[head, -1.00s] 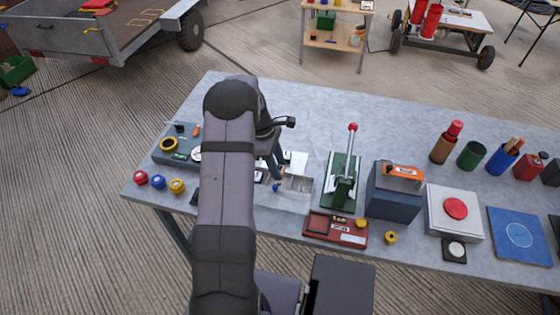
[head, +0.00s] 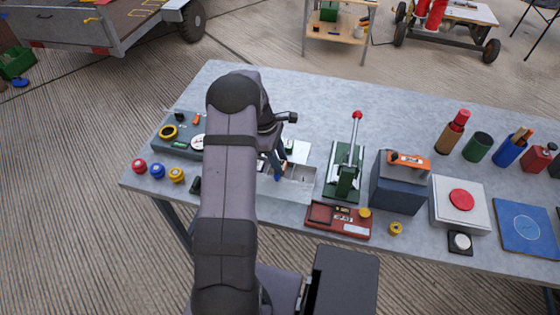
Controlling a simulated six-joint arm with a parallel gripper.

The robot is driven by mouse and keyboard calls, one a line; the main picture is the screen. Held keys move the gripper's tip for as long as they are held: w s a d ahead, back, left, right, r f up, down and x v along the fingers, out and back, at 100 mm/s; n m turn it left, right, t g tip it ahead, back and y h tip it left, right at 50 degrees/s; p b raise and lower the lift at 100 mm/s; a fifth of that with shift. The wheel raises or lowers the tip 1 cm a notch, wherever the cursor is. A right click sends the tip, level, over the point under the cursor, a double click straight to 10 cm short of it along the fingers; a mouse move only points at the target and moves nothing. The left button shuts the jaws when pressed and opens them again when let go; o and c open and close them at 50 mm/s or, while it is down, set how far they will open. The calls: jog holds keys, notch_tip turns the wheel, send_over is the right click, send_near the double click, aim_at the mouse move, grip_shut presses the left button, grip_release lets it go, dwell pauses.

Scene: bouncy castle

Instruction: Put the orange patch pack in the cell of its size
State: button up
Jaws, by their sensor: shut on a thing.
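The grey metal tray with cells (head: 300,190) sits near the front of the table, left of the green lever press. My gripper (head: 281,173) points down at the tray's left-middle part, with its fingertips at or just above the cells. It is shut on a small orange piece, which seems to be the orange patch pack (head: 284,165); only a sliver shows between the fingers. My arm hides the tray's left part and most of the cells there. I cannot tell whether the pack touches a cell's floor or walls.
A green lever press (head: 344,180) with a red knob stands right of the tray. A red tray (head: 335,219) lies in front of it. A dark box (head: 397,190) carries an orange tool (head: 409,161). A grey instrument case (head: 179,150) is at the left. The table's back middle is clear.

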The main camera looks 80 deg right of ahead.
jog(key=o, duration=1.3)
jog(key=shift+o, duration=0.2)
jog(key=shift+r+p, duration=2.05)
jog(key=shift+p, duration=0.15)
dwell(3.5)
jog(key=shift+r+p, duration=0.8)
jog(key=shift+r, duration=0.2)
